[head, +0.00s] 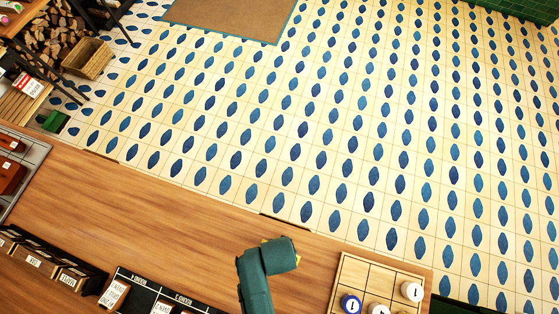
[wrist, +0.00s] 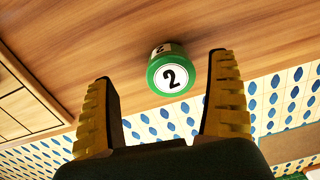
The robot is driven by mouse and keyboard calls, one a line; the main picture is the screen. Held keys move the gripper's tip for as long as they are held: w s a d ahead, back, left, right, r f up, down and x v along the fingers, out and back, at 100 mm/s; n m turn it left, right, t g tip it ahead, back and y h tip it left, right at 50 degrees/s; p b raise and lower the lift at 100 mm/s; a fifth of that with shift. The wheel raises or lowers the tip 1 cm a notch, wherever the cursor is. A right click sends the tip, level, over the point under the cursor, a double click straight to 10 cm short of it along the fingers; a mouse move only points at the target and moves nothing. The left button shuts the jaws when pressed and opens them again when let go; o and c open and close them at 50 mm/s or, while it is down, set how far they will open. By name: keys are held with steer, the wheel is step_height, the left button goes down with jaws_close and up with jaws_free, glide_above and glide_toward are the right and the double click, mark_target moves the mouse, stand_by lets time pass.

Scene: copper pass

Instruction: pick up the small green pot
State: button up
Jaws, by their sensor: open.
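The small green pot (wrist: 170,74) shows in the wrist view, with a white round face and a black "2". A second "2" shows on a pale face at its top. It is at the wooden counter, close to the counter's edge. My gripper (wrist: 160,66) is open, with its two yellow ribbed fingers spread to either side of the pot. The pot appears in the gap near the fingertips, and I see no finger clearly touching it. In the head view my arm covers most of the gripper, and the green pot does not show there.
A wooden divided tray (head: 346,272) with several round numbered pots stands on the counter to the right of my arm. Dark card boxes (head: 60,270) line the lower left. The wooden counter (head: 150,210) is bare left of my arm.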

steer(key=f, duration=0.1)
steer(key=w+f, duration=0.1)
steer(key=f, duration=0.2)
steer(key=shift+w+f, duration=0.35)
steer(key=shift+f, duration=0.05)
steer(key=shift+s+f, duration=0.1)
steer(key=shift+f, duration=0.35)
steer(key=shift+c, duration=0.3)
